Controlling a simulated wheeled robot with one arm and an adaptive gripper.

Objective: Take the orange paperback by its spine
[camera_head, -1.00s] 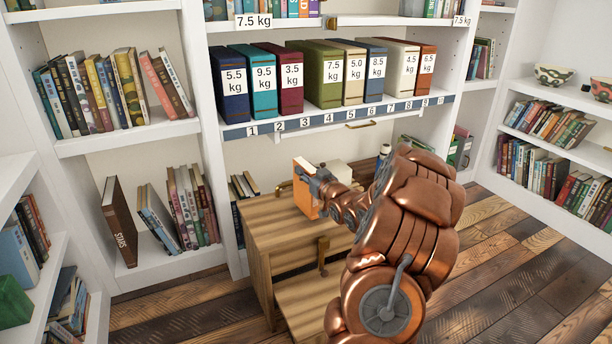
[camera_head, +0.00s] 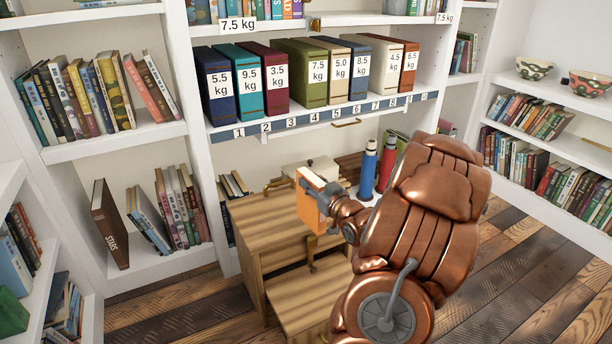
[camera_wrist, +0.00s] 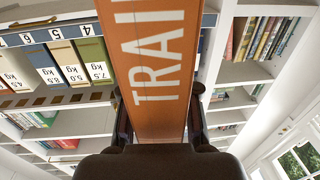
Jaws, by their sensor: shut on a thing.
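The orange paperback (camera_head: 308,201) is in my gripper, above the wooden step cabinet in the head view. In the wrist view its orange spine (camera_wrist: 158,60), lettered "TRAI", faces the camera. The fingers of my gripper (camera_wrist: 160,128) close on the book from both sides. In the head view my gripper (camera_head: 325,200) is partly hidden behind the book and my copper arm. The book looks clear of the cabinet top, but the exact gap is hard to tell.
The wooden step cabinet (camera_head: 262,232) stands below the book. Behind it is a shelf (camera_head: 300,128) with numbered slots and weight-labelled binders. A blue bottle (camera_head: 368,172) and a red bottle (camera_head: 386,165) stand behind my arm. Bookcases (camera_head: 112,143) line the left. Plank floor (camera_head: 530,262) is open at right.

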